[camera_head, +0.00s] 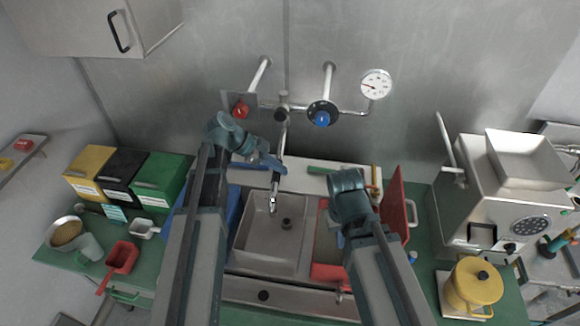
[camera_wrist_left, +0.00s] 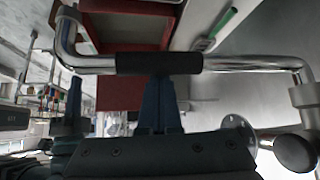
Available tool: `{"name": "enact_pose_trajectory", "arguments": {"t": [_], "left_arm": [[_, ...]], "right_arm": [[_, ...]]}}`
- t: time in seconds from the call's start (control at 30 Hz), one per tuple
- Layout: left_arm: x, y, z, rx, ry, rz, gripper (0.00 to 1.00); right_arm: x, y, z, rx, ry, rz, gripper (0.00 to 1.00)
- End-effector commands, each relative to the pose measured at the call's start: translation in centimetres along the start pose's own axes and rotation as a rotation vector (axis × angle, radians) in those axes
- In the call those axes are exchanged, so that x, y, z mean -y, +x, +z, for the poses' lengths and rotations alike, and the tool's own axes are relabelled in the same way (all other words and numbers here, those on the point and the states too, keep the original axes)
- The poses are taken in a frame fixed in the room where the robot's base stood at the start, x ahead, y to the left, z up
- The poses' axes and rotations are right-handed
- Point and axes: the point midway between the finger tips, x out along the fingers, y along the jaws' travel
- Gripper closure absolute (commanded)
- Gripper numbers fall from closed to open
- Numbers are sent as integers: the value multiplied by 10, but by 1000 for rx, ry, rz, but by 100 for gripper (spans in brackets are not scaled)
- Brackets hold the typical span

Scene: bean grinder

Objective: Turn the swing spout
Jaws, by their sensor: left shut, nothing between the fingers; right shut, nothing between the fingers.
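The swing spout (camera_head: 283,135) is a thin chrome pipe that runs from the wall tap out over the sink. In the left wrist view it crosses the upper part as a bent chrome tube with a black sleeve (camera_wrist_left: 158,63). My left gripper (camera_head: 272,163) is beside the spout; its shut, empty blue fingers (camera_wrist_left: 161,80) reach up to the sleeve, and I cannot tell if they touch it. My right arm hangs over the red tray; its fingers are hidden in the head view. A blue shut finger shape, apparently my right gripper (camera_wrist_left: 75,92), shows at left in the wrist view.
The grey sink (camera_head: 250,250) lies below the spout. A red valve knob (camera_head: 241,109), a blue knob (camera_head: 322,117) and a gauge (camera_head: 376,84) are on the wall. A red board (camera_head: 393,205) stands at right, beside the grinder machine (camera_head: 495,195). Coloured bins (camera_head: 120,178) stand at left.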

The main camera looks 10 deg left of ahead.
Motion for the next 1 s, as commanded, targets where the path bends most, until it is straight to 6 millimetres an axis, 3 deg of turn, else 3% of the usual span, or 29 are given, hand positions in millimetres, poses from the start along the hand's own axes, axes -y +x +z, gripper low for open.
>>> {"name": "enact_pose_trajectory", "arguments": {"t": [0.4,1.0], "left_arm": [[2,-9,9,0,0,0,100],[0,-4,0,0,-2,-1,100]], "right_arm": [[0,0,0,0,0,0,100],[0,-3,0,0,0,0,100]]}}
